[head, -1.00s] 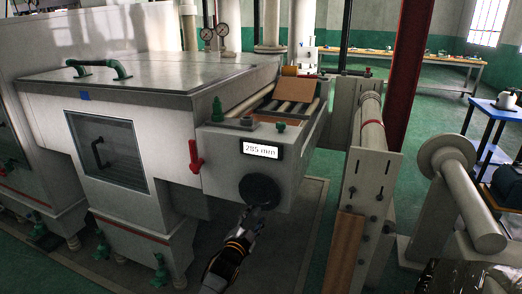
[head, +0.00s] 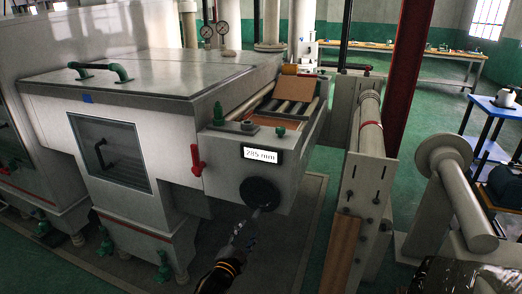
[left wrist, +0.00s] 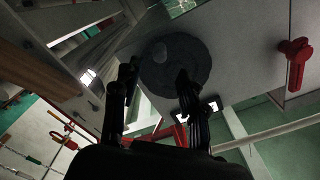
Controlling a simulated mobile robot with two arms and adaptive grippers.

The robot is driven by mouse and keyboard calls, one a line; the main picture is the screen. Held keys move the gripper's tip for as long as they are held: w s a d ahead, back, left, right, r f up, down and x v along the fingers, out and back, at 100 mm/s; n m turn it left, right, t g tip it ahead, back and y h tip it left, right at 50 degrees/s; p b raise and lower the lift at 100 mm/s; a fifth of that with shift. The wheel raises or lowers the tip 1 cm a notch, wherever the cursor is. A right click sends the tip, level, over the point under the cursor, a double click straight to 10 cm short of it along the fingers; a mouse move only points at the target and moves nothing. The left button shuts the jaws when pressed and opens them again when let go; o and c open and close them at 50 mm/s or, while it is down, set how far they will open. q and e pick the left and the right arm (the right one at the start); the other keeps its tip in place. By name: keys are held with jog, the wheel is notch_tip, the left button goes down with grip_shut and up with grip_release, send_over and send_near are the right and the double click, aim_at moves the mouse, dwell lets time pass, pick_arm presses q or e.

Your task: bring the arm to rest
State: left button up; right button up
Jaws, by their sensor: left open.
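My left gripper (head: 244,238) is in the lower middle of the head view, below and a little left of a dark round handwheel (head: 260,193) on the end of the machine. It is open and empty, and it looks apart from the wheel. In the left wrist view the two dark fingers (left wrist: 158,95) are spread, with the handwheel (left wrist: 175,70) beyond them. A display (head: 261,154) above the wheel reads 285 mm. My right gripper is not in view.
A red lever (head: 197,159) is left of the display; it also shows in the left wrist view (left wrist: 294,62). A roller stand (head: 362,180) and a pale roller (head: 468,195) stand to the right. Green floor lies between them.

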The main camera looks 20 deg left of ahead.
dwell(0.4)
pick_arm(q)
jog(key=s+d+f+n+g, duration=0.1)
jog(key=s+f+g, duration=0.2)
jog(key=s+f, duration=0.6)
jog(key=s+f+n+g, duration=0.1)
jog(key=s+f+g, duration=0.35)
jog(key=f, duration=0.75)
jog(key=s+d+f+n+g, duration=0.1)
jog(key=s+f+n, duration=0.1)
jog(key=s+f, duration=0.8)
jog(key=s+f+n+g, duration=0.1)
jog(key=s+f, duration=0.3)
jog(key=s, duration=0.7)
jog(key=s+f+n+g, duration=0.1)
jog(key=s+f+g, duration=0.3)
jog(key=s, duration=0.8)
jog(key=s+f+g, duration=0.3)
jog(key=s+f, duration=0.3)
jog(key=s, duration=0.5)
jog(key=shift+s+d+f+n, duration=0.25)
jog(key=shift+d+n, duration=0.1)
jog(key=shift+n, duration=0.05)
